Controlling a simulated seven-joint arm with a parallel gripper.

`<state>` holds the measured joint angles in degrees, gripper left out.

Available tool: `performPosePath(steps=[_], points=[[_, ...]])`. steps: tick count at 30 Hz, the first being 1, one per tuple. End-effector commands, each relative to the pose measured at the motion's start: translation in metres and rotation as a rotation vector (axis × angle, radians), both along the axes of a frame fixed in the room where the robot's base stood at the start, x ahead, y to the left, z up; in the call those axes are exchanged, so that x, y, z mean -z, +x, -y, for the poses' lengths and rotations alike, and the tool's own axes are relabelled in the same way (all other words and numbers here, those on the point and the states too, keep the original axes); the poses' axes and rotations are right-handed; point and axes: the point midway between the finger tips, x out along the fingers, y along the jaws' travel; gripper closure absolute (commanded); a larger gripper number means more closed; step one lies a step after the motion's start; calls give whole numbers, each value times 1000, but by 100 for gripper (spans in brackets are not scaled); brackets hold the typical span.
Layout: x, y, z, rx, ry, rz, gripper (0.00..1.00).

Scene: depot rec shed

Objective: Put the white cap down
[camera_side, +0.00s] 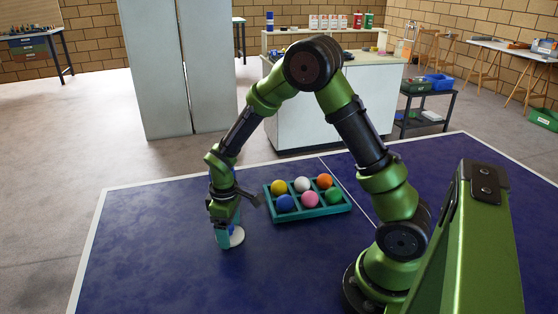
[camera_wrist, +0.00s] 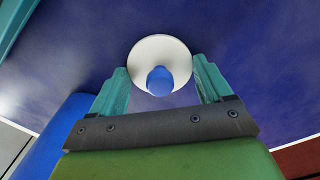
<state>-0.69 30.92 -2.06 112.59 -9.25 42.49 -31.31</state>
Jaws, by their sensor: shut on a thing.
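The white cap (camera_side: 237,237) is a round white disc with a blue knob at its middle. In the wrist view the white cap (camera_wrist: 175,45) lies between and beyond my teal fingertips, its blue knob facing me. My gripper (camera_side: 229,236) points down over the blue table at its left part. In the wrist view my gripper (camera_wrist: 162,85) is shut on the cap. The cap is low, at or just above the table; I cannot tell whether it touches. The fingers hide part of it in the side view.
A teal tray (camera_side: 316,213) with several coloured balls stands on the blue table (camera_side: 150,250), right of my gripper. The table's left and front areas are clear. A white-sided counter (camera_side: 300,118) and a dark cart (camera_side: 428,115) stand beyond the table.

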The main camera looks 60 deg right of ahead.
Motion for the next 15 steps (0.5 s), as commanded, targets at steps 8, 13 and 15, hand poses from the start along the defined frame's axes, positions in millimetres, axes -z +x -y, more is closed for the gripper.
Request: performPosePath(steps=[8, 13, 15], points=[[1, 0, 0, 1, 0, 0, 50], [3, 0, 0, 1, 0, 1, 7], [3, 0, 0, 1, 0, 1, 0]])
